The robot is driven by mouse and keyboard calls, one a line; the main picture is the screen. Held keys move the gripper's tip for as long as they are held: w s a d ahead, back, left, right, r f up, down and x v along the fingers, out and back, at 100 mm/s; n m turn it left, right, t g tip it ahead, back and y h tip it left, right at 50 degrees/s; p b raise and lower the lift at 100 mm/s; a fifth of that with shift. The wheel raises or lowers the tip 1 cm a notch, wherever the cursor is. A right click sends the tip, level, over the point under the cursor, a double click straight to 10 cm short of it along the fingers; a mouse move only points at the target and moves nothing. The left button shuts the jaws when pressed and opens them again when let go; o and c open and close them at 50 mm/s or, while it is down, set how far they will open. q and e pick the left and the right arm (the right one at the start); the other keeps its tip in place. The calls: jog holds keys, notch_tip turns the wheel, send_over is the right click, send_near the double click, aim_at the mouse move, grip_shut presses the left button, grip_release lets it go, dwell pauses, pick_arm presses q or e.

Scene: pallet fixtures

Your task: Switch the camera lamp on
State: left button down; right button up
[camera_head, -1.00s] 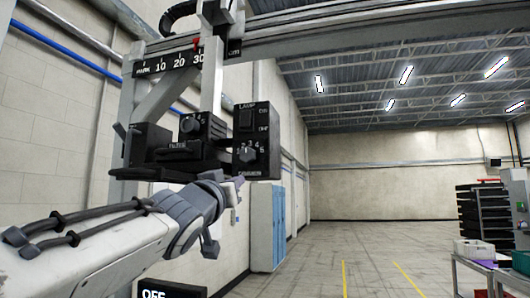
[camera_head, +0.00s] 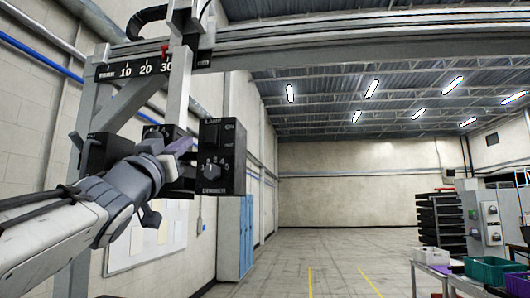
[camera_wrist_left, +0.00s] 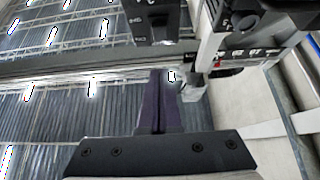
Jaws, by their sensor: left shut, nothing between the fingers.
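The black lamp box (camera_head: 230,160) hangs from the overhead rail, with LAMP lettering at its top and a rocker switch (camera_head: 213,137) beside ON and OFF marks. Which way the rocker is set is too small to tell. A dimmer knob (camera_head: 212,171) with a number scale sits below it. My left gripper (camera_head: 182,147) is shut and empty, just left of the lamp box in the picture, and covers part of the neighbouring black unit. In the left wrist view my closed fingers (camera_wrist_left: 160,95) point towards the black box (camera_wrist_left: 152,20) with ON/OFF lettering. Contact is not visible.
A rail (camera_head: 330,40) with a PARK-to-30 scale (camera_head: 135,70) and red pointer runs above. An upright post (camera_head: 179,90) stands close to my gripper. Blue lockers (camera_head: 246,235), a grey control cabinet (camera_head: 486,215) and a table with crates (camera_head: 490,270) are farther away. The floor between is clear.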

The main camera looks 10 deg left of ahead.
aim_at(210, 134)
pick_arm(q)
jog(key=p+x, duration=0.2)
jog(key=x, duration=0.1)
jog(key=f+p+x, duration=0.1)
jog(key=p+x, duration=0.1)
jog(key=x, duration=0.2)
jog(key=w+p+x, duration=0.1)
jog(key=p+x, duration=0.2)
jog(key=shift+w+f, duration=0.1)
jog(key=shift+w, duration=0.15)
jog(key=shift+w+f, duration=0.2)
jog(key=shift+w, duration=0.3)
